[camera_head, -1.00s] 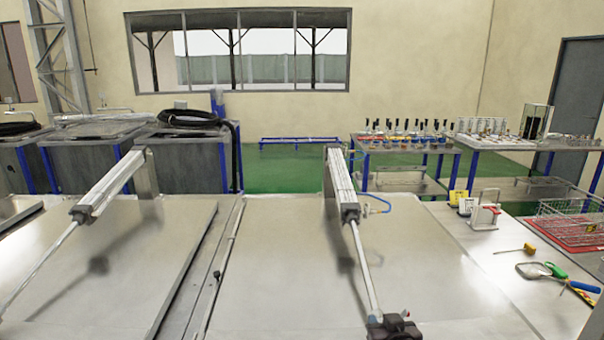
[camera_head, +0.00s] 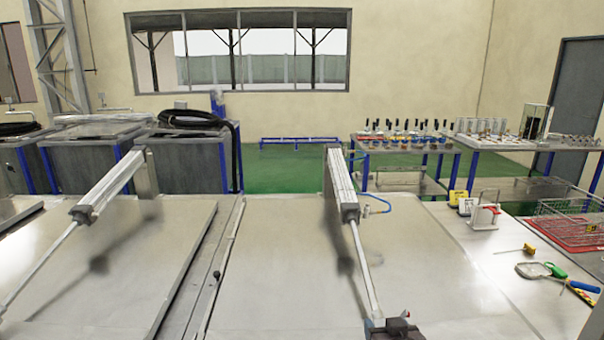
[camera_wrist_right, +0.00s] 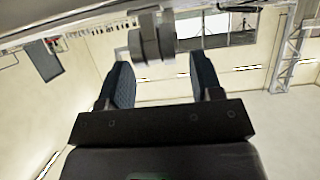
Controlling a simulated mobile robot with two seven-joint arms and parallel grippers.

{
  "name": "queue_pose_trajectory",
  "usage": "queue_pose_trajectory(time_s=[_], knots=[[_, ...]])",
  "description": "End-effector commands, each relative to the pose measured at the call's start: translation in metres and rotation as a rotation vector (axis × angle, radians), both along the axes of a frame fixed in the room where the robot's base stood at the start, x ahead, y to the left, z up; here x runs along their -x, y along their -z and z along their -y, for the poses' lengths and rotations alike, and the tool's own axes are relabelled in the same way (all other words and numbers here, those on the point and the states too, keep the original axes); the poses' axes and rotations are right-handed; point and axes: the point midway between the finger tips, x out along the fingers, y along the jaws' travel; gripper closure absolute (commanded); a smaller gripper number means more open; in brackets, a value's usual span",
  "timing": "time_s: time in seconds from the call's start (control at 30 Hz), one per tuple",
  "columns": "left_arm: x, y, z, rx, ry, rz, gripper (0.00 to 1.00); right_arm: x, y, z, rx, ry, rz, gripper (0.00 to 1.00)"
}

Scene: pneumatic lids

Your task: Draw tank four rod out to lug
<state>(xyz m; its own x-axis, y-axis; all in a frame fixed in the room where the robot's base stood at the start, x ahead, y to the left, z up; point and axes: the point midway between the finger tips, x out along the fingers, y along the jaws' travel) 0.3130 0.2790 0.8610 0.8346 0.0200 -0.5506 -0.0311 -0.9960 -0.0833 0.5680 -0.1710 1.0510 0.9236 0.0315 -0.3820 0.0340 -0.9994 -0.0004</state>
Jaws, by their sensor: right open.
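A pneumatic cylinder (camera_head: 341,184) slants over the right tank lid (camera_head: 270,270) in the head view. Its thin bright rod (camera_head: 364,268) runs down toward the bottom edge. My right gripper (camera_head: 393,326) shows there as a dark shape at the rod's lower end, partly cut off by the frame. In the right wrist view its two dark fingers (camera_wrist_right: 160,72) stand apart. A grey rounded rod-end piece (camera_wrist_right: 152,40) shows at the fingertips, between them in the picture. I cannot tell whether the fingers touch it. No lug can be made out. My left gripper is not in view.
A second cylinder (camera_head: 108,187) slants over the left lid (camera_head: 120,270). A side bench at right holds a yellow-handled screwdriver (camera_head: 528,249), a magnifier-like tool (camera_head: 533,270), green-handled tool (camera_head: 556,271) and a wire basket (camera_head: 572,219). The right lid's surface is mostly clear.

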Motion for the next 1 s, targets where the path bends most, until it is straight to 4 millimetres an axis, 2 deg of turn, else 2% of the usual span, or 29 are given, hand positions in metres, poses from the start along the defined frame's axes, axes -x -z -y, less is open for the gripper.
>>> queue_pose_trajectory(time_s=[0.6,1.0], knots=[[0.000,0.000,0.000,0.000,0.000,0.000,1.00,0.037,-0.015,0.001,0.000,0.000,-0.002,0.40],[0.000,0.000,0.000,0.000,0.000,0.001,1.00,0.042,-0.018,0.001,0.000,0.000,-0.001,0.40]])
